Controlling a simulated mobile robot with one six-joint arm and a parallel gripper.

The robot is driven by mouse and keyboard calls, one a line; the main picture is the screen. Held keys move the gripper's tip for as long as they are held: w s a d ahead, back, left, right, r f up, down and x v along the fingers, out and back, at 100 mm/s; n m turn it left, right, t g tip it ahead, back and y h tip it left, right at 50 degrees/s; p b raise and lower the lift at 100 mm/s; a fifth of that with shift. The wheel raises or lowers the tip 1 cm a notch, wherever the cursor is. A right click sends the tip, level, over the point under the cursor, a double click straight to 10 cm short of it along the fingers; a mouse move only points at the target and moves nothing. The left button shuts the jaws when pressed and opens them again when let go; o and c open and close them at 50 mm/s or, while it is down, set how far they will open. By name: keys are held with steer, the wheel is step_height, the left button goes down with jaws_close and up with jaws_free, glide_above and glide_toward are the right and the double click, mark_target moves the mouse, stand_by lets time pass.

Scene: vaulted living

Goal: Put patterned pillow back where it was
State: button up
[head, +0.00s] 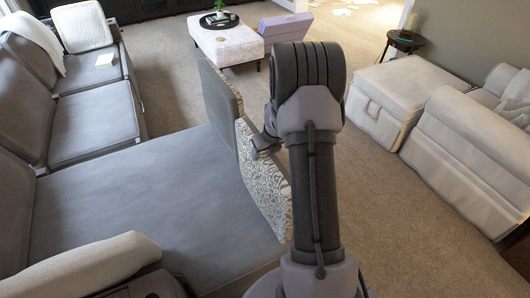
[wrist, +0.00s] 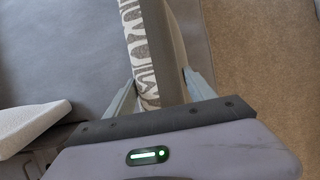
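In the wrist view, the pillow (wrist: 138,45) shows a patterned strip and a dark grey strip between the two fingers of my gripper (wrist: 163,88). The fingers close in on both sides and appear to touch it. Its lower part is hidden there by the gripper body.
A grey panel-like cushion (head: 222,103) stands upright just behind the pillow. A pale ottoman (head: 228,40) with a tray stands behind, and pale seating (head: 465,150) at right. Carpet between is clear.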

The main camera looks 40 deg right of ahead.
steer(key=shift+o, duration=0.6)
steer(key=shift+r, duration=0.1)
steer(key=p+v, duration=0.5)
steer(key=v, duration=0.7)
steer(key=s+a+r+n+t+y, duration=0.1)
steer(key=s+a+r+n, duration=0.1)
steer(key=a+r+n, duration=1.55)
steer(key=s+a+r+n+y, duration=0.1)
steer(key=s+a+r+n, duration=0.1)
steer(key=s+a+n, duration=0.6)
steer(key=s+a+r+n+y, duration=0.1)
steer(key=s+a+r+n, duration=0.1)
steer(key=s+a+n, duration=0.6)
steer(key=s+n, duration=0.1)
steer(key=s, duration=0.1)
steer(key=shift+s+t, duration=0.25)
steer(key=shift+t, duration=0.05)
steer(key=shift+a, duration=0.15)
